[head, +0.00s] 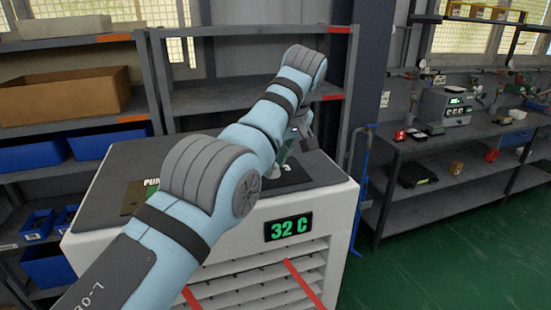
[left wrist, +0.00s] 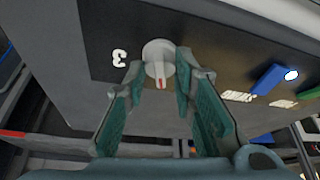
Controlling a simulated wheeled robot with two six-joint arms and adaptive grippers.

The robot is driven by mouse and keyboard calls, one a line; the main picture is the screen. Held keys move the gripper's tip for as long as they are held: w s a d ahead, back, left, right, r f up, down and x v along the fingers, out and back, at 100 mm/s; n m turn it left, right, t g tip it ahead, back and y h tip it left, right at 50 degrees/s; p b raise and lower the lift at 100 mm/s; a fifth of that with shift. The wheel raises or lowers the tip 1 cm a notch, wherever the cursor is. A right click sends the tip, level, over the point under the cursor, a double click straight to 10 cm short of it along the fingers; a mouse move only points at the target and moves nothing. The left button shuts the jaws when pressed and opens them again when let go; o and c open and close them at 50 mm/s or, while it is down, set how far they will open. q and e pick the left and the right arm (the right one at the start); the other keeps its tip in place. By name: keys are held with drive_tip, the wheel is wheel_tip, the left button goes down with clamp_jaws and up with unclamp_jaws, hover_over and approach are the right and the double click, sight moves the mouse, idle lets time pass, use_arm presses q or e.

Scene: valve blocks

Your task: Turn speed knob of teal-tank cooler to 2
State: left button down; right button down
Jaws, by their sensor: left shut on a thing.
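The cooler (head: 335,200) is a white box with a dark top and a green 32 C display (head: 289,227) on its front. My left arm crosses over it and hides much of its top. In the left wrist view, the speed knob (left wrist: 158,50) is a round grey knob with a pale grip bar and a red mark. A white 3 shows left of it on a black plate; other numbers are hidden. My left gripper (left wrist: 166,76) is shut on the knob, a finger on each side. No teal tank shows clearly. My right gripper is out of view.
On the cooler's top, a blue switch (left wrist: 270,79) and the edge of a green one (left wrist: 311,90) lie right of the knob in the left wrist view. Shelves with a cardboard box (head: 65,95) and blue bins stand behind. A workbench (head: 450,150) stands at the right, past green floor.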

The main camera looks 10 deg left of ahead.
use_arm(q)
drive_tip(key=shift+s+f, duration=0.1)
drive_tip(key=shift+f, duration=0.1)
drive_tip(key=c, duration=1.5)
unclamp_jaws()
drive_tip(key=shift+o, duration=0.8)
drive_tip(key=shift+w+a, duration=0.2)
drive_tip(key=shift+a, duration=0.1)
